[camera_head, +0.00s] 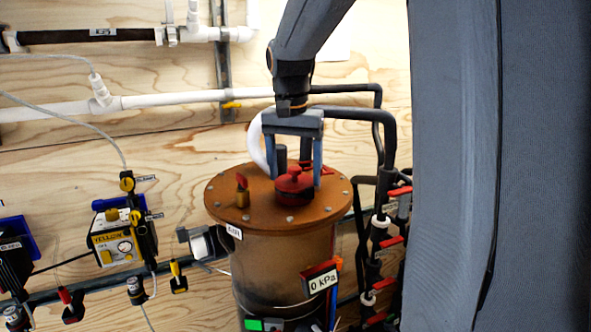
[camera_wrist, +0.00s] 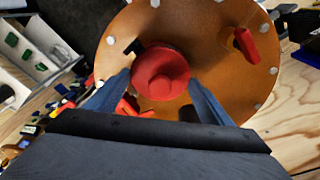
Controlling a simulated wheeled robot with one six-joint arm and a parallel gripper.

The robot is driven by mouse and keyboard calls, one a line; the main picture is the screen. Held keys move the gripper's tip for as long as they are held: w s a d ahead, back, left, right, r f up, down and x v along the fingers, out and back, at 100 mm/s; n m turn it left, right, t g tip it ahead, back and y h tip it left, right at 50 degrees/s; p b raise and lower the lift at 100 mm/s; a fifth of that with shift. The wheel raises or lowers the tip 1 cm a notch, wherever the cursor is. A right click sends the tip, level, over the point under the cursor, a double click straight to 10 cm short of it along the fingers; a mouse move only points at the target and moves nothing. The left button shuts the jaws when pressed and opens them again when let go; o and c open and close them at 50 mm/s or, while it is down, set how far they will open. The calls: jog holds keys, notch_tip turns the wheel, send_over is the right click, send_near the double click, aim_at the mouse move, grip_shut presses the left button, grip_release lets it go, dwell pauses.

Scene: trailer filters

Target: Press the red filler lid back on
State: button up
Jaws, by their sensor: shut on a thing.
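The red filler lid (camera_head: 294,181) sits over the filler neck on the brown round top (camera_head: 232,200) of the filter vessel. My gripper (camera_head: 297,172) points down from above, with a finger on each side of the lid. In the wrist view the red lid (camera_wrist: 161,73) lies between the two blue-grey fingers (camera_wrist: 160,90), and my gripper is shut on it. Whether the lid is fully seated cannot be told, as the fingers hide part of its edge.
A red-topped brass valve (camera_head: 242,190) stands on the vessel top, left of the lid. A gauge reading 0 kPa (camera_head: 320,281) is on the vessel's front. A yellow pump unit (camera_head: 116,238) is at left. Black pipes with red-handled valves (camera_head: 390,243) stand close at right.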

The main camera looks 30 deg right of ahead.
dwell(0.4)
jog(key=o, duration=1.1)
jog(key=shift+o, duration=0.6)
jog(key=shift+r, duration=0.15)
jog(key=shift+r+p, duration=1.7)
jog(key=shift+r, duration=1.7)
grip_shut()
